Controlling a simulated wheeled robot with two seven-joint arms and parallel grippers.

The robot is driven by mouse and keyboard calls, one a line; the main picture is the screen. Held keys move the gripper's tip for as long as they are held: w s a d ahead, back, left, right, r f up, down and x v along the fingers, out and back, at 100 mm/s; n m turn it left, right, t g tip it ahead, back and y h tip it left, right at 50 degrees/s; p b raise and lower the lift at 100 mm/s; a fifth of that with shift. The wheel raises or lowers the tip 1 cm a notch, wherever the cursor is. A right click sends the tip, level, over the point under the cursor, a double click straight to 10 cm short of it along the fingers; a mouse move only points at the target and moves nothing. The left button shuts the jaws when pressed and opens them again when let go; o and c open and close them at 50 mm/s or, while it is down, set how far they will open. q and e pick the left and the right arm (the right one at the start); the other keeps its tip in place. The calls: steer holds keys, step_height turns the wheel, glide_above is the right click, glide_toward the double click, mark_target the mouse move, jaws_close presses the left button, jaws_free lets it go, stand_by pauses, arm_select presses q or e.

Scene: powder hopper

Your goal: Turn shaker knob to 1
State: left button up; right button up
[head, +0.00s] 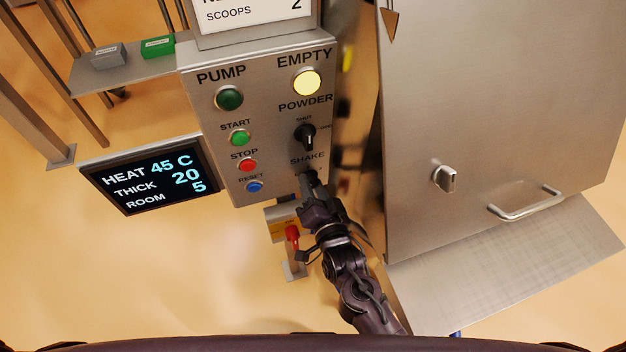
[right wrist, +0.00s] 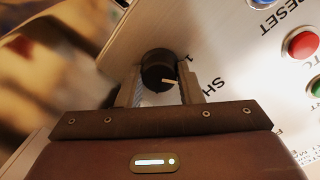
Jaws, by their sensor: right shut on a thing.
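The shaker knob (right wrist: 157,68) is a round black knob on the metal panel, under the SHAKE label. In the right wrist view its white pointer line (right wrist: 170,81) points right and slightly down. A small 1 mark (right wrist: 187,57) is printed up and to the right of the knob. My right gripper (right wrist: 157,88) is shut on the knob, one finger on each side. In the head view my right gripper (head: 309,177) reaches up to the panel just below SHAKE and hides most of the knob. My left gripper is not in view.
The panel (head: 270,110) carries a POWDER knob (head: 305,137), a lit yellow EMPTY lamp (head: 307,82) and several coloured buttons. A display (head: 150,175) stands to its left. A red-handled part (head: 292,233) is close beside my right arm. A steel cabinet (head: 480,110) stands at right.

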steer(key=shift+n+h+p, duration=0.3)
steer(key=shift+n+p, duration=0.9)
steer(key=shift+n, duration=1.6)
steer(key=shift+f, duration=0.1)
steer(key=o, duration=1)
steer(key=v, duration=0.8)
